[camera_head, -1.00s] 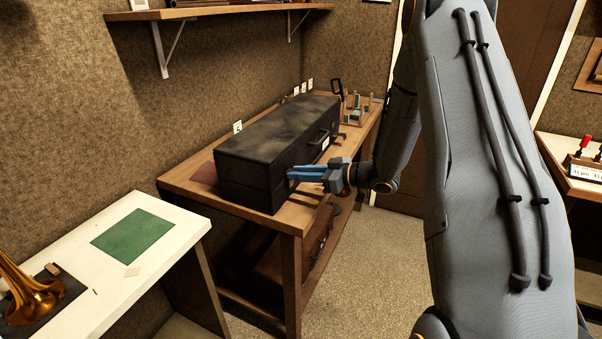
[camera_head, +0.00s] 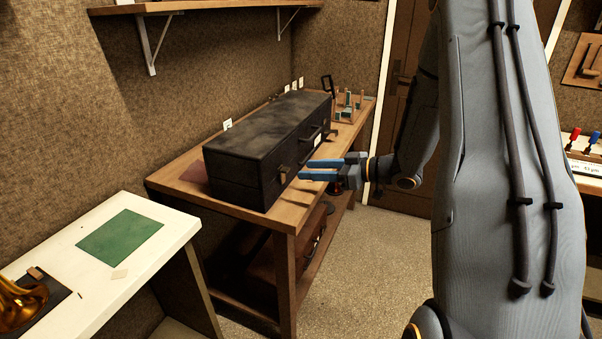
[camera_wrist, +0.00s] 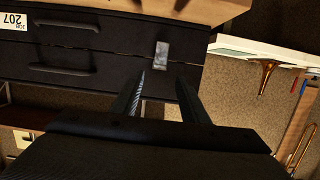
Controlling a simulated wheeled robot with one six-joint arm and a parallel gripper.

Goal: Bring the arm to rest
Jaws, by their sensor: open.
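My gripper (camera_head: 322,170) is open and empty, with blue fingers, just in front of the black case in the head view. The long black case (camera_head: 262,140) lies closed on the wooden bench (camera_head: 285,222). A metal latch (camera_head: 283,174) shows near the case's front end, close to my fingertips but apart from them. In the wrist view my two dark fingers (camera_wrist: 163,92) point toward the case (camera_wrist: 100,60), with the latch (camera_wrist: 162,53) just beyond them and a "JOB 207" label (camera_wrist: 15,18) at the upper left.
A white table (camera_head: 90,275) with a green mat (camera_head: 120,236) and a brass horn (camera_head: 20,302) stands at the left. A wooden rack (camera_head: 348,106) stands behind the case. A wall shelf (camera_head: 205,8) hangs above. Open floor (camera_head: 365,270) lies right of the bench.

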